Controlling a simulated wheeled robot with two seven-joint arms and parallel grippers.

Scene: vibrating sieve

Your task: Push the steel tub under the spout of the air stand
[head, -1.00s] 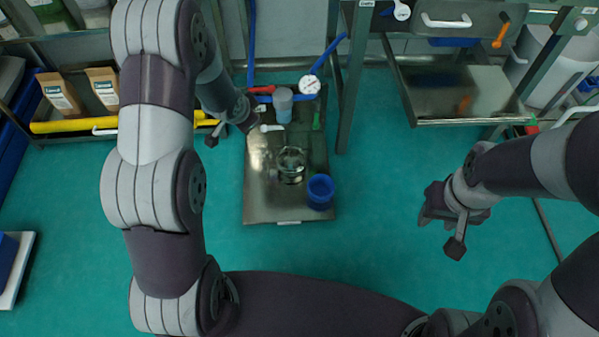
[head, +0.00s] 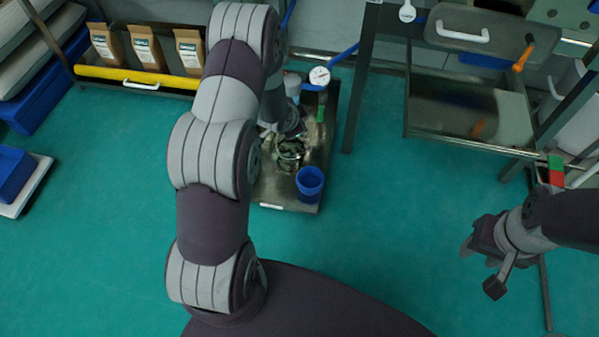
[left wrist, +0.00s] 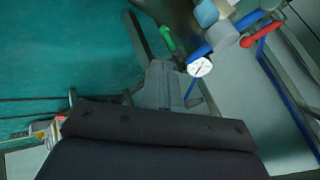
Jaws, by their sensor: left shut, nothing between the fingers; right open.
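The steel tub (head: 290,154) is a small shiny round vessel on a steel plate (head: 272,196), just left of and behind a blue cup (head: 309,185). The air stand has a blue pipe (head: 343,55) and a round white gauge (head: 319,76) at the plate's far end; its gauge also shows in the left wrist view (left wrist: 200,67). I cannot make out the spout clearly. My left gripper (head: 291,134) is at the tub's far side, shut and empty, partly hidden by my arm; contact is unclear. My right gripper (head: 474,243) is open and empty over the floor at right.
A translucent cup (head: 292,84) stands at the plate's far end, and a green item (head: 321,112) lies at its right edge. A shelf with paper bags (head: 146,49) and a yellow bar (head: 125,74) is at back left. A steel bench (head: 440,104) is at right. The front floor is clear.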

